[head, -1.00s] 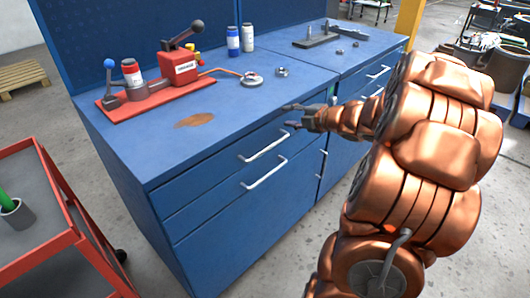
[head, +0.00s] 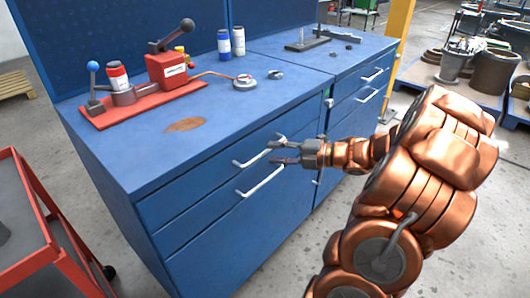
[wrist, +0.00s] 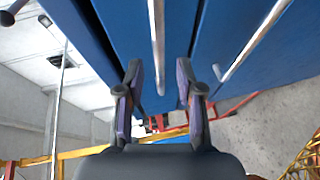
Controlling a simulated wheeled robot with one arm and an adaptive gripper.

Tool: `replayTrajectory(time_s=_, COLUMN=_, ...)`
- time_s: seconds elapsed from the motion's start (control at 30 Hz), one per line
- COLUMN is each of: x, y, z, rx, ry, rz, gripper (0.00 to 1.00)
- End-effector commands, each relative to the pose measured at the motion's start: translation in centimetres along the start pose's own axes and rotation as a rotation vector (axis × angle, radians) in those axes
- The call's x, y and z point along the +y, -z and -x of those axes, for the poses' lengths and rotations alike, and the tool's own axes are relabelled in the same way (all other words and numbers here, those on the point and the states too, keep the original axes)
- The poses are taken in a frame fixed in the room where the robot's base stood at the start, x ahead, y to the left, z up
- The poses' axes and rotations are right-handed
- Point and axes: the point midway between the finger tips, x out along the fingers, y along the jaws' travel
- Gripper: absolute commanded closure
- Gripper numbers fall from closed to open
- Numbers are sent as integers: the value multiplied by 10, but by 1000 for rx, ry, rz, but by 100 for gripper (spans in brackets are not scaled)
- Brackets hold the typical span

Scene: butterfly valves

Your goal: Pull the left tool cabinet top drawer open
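The left tool cabinet (head: 180,235) is blue and has silver bar handles on its front. Its top drawer handle (head: 248,161) shows in the head view, and the drawer sits flush with the cabinet front. My gripper (head: 271,153) is open at the right end of this handle, its fingers one above the other. In the wrist view the top drawer handle (wrist: 157,35) runs between the two parted fingers of my gripper (wrist: 158,78). I cannot tell whether the fingers touch it. The lower drawer handle (wrist: 250,42) lies to the right there.
A red-based valve rig (head: 150,95), bottles (head: 224,44) and small parts stand on the cabinet top. A red cart (head: 45,240) stands at the left. The right cabinet (head: 345,115) adjoins. The floor in front is clear.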

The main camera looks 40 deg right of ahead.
Motion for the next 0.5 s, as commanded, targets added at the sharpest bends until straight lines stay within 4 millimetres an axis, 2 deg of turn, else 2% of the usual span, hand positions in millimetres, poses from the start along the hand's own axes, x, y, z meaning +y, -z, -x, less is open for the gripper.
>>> replayTrajectory(time_s=0.2, x=0, y=1, z=-24, rx=2, ry=0, rz=0, gripper=63)
replayTrajectory(time_s=0.5, x=0, y=0, z=-36, rx=1, ry=0, rz=1, gripper=63)
